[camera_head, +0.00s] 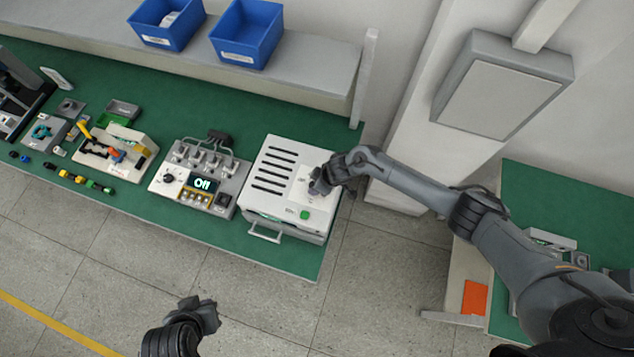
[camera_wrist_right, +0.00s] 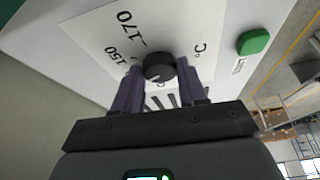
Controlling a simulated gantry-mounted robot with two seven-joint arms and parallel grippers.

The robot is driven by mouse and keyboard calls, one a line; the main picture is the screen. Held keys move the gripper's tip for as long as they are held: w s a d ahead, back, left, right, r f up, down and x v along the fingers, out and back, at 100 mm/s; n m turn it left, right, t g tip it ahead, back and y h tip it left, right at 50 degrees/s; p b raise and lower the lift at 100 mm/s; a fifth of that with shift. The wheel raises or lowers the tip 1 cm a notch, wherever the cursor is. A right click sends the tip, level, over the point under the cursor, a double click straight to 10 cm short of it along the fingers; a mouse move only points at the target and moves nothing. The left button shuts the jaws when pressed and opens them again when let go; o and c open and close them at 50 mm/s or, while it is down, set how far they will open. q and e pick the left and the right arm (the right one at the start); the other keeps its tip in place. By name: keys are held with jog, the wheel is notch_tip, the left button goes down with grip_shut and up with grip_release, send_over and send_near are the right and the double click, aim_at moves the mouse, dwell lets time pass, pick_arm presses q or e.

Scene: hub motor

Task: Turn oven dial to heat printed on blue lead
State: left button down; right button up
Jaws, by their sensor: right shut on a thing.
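The oven (camera_head: 284,188) is a white box with black vent slots on the green bench, with a handle at its front. Its black dial (camera_wrist_right: 157,67) sits on a white scale plate (camera_wrist_right: 100,40) with 150, 170 and °C legible. My right gripper (camera_wrist_right: 160,80) is shut on the dial; in the head view it (camera_head: 321,181) covers the dial. Where the dial points cannot be told. My left gripper (camera_head: 200,312) is above the floor, away from the bench, and its fingers are unclear. I cannot make out a blue lead or its print.
A green button (camera_head: 305,215) is on the oven top near the dial and shows in the right wrist view (camera_wrist_right: 254,42). A control unit (camera_head: 199,178) reading "Off" stands left of the oven. Blue bins (camera_head: 246,50) sit on the shelf. A grey box (camera_head: 500,85) is on the pillar.

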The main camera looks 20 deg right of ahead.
jog(key=o, duration=1.1)
jog(key=shift+c, duration=0.2)
jog(key=shift+r, duration=0.1)
jog(key=v, duration=1)
jog(key=shift+r, duration=0.3)
